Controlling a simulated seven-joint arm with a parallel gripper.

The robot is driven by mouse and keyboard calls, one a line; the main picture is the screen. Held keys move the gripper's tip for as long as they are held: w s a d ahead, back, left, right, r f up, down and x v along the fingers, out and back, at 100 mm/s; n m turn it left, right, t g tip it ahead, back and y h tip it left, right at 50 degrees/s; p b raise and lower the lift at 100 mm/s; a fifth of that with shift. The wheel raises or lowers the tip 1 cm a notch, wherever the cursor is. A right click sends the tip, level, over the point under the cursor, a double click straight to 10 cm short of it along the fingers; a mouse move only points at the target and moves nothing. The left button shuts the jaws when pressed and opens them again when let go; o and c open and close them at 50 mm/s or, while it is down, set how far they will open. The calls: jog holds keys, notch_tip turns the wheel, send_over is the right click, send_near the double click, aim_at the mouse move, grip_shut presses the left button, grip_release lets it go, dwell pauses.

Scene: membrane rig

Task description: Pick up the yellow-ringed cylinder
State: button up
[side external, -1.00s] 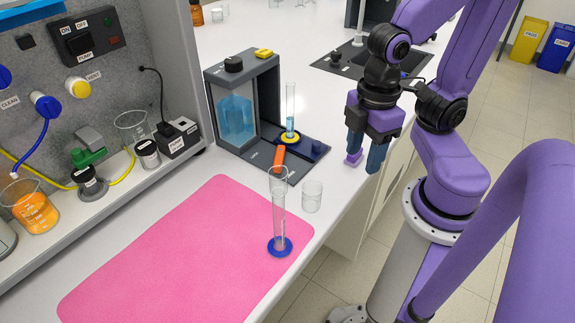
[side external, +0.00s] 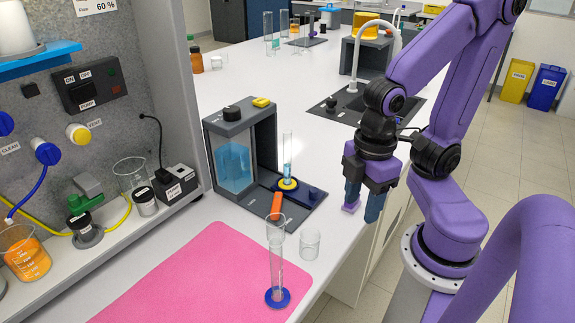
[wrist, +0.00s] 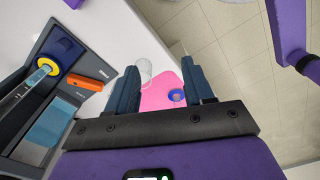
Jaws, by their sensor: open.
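The yellow-ringed cylinder (side external: 288,158) is a slim clear tube with blue liquid and a yellow ring near its foot. It stands upright on the base of the dark membrane rig (side external: 258,208). In the wrist view the cylinder (wrist: 38,74) is at the left edge, outside the jaws, with its yellow ring clear. My gripper (side external: 362,212) points down to the right of the rig, apart from the cylinder. Its two dark fingers are spread with nothing between them, and it also shows in the wrist view (wrist: 160,68).
An orange piece (side external: 277,206) is on the rig's front. A blue-footed empty cylinder (side external: 277,270) stands on the pink mat (side external: 185,285), with a clear beaker (side external: 310,244) beside it. A sink (side external: 350,106) lies behind. The bench edge runs below my gripper.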

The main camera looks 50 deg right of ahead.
jog(key=shift+w, duration=0.1)
jog(key=shift+c, duration=0.3)
jog(key=n+h, duration=0.5)
jog(key=h, duration=1.3)
send_near(285, 157)
jog(key=shift+g, duration=0.4)
jog(key=shift+d+f, duration=0.1)
jog(key=shift+d, duration=5.45)
jog(key=shift+c, duration=0.3)
grip_shut()
